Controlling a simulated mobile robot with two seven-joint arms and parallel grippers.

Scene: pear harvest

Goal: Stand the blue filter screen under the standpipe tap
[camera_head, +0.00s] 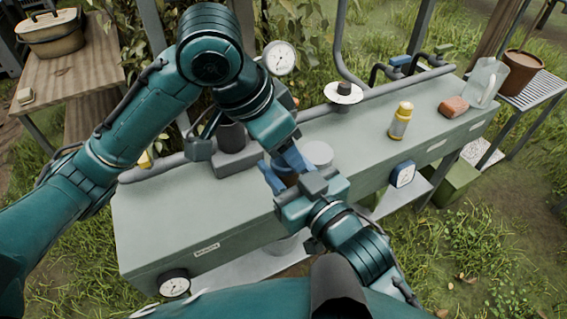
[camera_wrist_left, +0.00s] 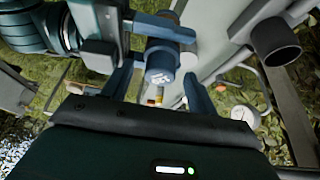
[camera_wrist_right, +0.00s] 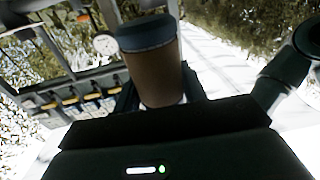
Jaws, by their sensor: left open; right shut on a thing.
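The filter screen, a cylinder with a brown body and blue end, fills the middle of the right wrist view (camera_wrist_right: 152,75). My right gripper (camera_head: 292,182) is shut on it and holds it over the grey bench. In the head view the screen (camera_head: 286,178) is partly hidden by the grippers. My left gripper (camera_head: 284,160) is open, close above it. In the left wrist view the blue end of the screen (camera_wrist_left: 162,62) shows between the open left fingers; I cannot tell whether they touch it. I cannot tell for sure which fitting is the standpipe tap.
The grey bench (camera_head: 170,215) carries a yellow-capped bottle (camera_head: 400,122), a reddish block (camera_head: 453,107), a clear jug (camera_head: 486,82) and a white disc fitting (camera_head: 343,92). A white round piece (camera_head: 318,153) stands beside the grippers. A dark cylinder (camera_head: 232,135) is behind the left wrist.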

